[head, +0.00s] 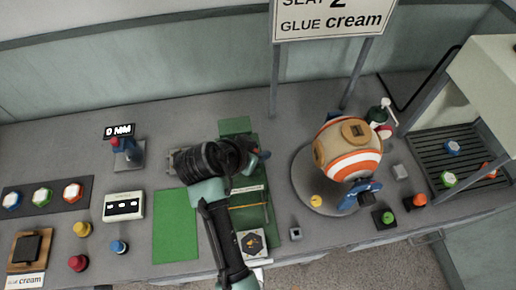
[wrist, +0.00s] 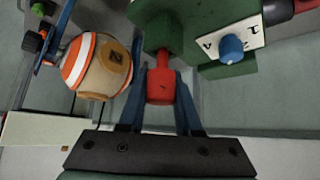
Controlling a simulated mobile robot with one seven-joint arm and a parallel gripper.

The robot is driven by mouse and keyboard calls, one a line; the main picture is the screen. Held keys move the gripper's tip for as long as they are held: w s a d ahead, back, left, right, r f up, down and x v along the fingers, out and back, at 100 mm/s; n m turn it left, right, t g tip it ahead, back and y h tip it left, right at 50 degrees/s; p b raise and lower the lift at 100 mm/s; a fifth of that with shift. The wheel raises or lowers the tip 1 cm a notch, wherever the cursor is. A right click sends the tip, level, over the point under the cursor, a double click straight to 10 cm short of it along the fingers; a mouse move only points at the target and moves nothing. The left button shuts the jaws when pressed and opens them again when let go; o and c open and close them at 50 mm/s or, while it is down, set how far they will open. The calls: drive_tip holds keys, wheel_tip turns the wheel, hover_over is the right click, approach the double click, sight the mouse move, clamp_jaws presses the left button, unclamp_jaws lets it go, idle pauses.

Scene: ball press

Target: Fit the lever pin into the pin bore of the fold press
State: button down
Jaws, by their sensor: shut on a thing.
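My gripper (wrist: 161,80) is shut on the red lever pin (wrist: 161,88) in the wrist view, with one blue finger on each side of it. The pin's narrower neck points at a green block of the fold press (wrist: 158,30). The neck meets or nearly meets the block. I cannot tell whether the tip is inside the bore, which is hidden. In the head view my gripper (head: 263,155) is over the green fold press (head: 235,127), and my wrist covers much of it. The pin is not clearly visible there.
A striped orange and white ball (head: 350,150) sits on a round grey plate (head: 300,175) right of the press. A green mat (head: 174,225) lies to the left. A card with a blue knob (wrist: 231,47) is beside the green block. A slatted rack (head: 460,160) stands far right.

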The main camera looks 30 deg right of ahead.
drive_tip(key=shift+f+b, duration=0.8)
drive_tip(key=shift+f, duration=0.3)
drive_tip(key=c, duration=0.5)
unclamp_jaws()
drive_tip(key=shift+r, duration=0.1)
drive_tip(key=b+v, duration=0.2)
drive_tip(key=v, duration=1.1)
